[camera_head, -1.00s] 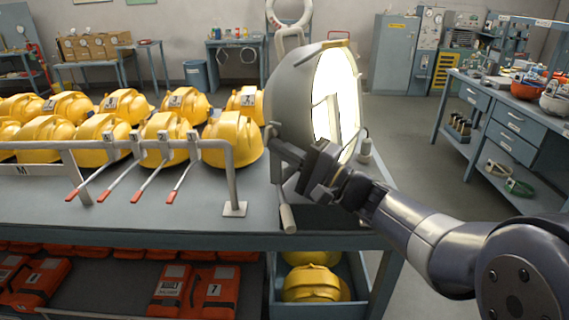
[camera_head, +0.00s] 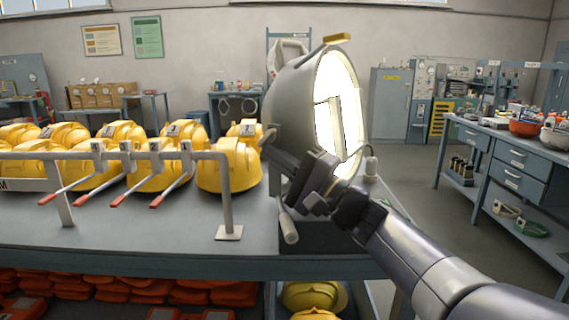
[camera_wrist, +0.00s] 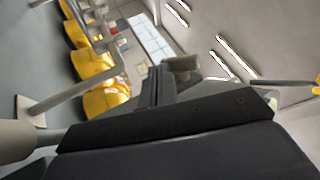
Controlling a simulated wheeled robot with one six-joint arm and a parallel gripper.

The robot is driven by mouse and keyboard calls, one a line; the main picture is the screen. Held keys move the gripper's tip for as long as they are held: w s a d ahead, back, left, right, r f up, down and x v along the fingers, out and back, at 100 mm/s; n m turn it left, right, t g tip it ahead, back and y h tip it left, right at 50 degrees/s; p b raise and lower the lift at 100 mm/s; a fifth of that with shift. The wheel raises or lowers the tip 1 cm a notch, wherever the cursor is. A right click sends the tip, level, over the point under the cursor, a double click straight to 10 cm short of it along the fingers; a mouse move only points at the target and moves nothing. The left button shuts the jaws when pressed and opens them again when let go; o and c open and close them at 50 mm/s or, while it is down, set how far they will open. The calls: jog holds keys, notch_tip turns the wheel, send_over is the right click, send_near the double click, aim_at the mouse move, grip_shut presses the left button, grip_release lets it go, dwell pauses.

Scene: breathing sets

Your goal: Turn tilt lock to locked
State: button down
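A large grey round lamp (camera_head: 292,98) with a bright lit face stands at the right end of the bench. My gripper (camera_head: 283,153) is at the lamp's near lower side, in front of its housing. A small grey part (camera_head: 268,136) shows at the lamp's left side, just beyond the fingertips; I cannot tell whether it is the tilt lock. In the wrist view my dark fingers (camera_wrist: 157,86) point toward a pale grey block (camera_wrist: 182,64). I cannot tell whether the fingers touch or hold it. A pale cylindrical handle (camera_head: 288,228) sticks out below my gripper.
The blue-grey bench (camera_head: 150,225) carries several yellow helmets (camera_head: 228,165) behind a grey rail (camera_head: 224,190) with red-tipped levers (camera_head: 172,190). Orange packs (camera_head: 205,293) and more yellow helmets (camera_head: 312,297) lie below. Open floor (camera_head: 415,185) separates the bench from a side workbench (camera_head: 520,165).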

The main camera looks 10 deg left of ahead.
jog(key=shift+w+a+f+b, duration=0.1)
jog(key=shift+a+b, duration=0.2)
jog(key=shift+b, duration=0.6)
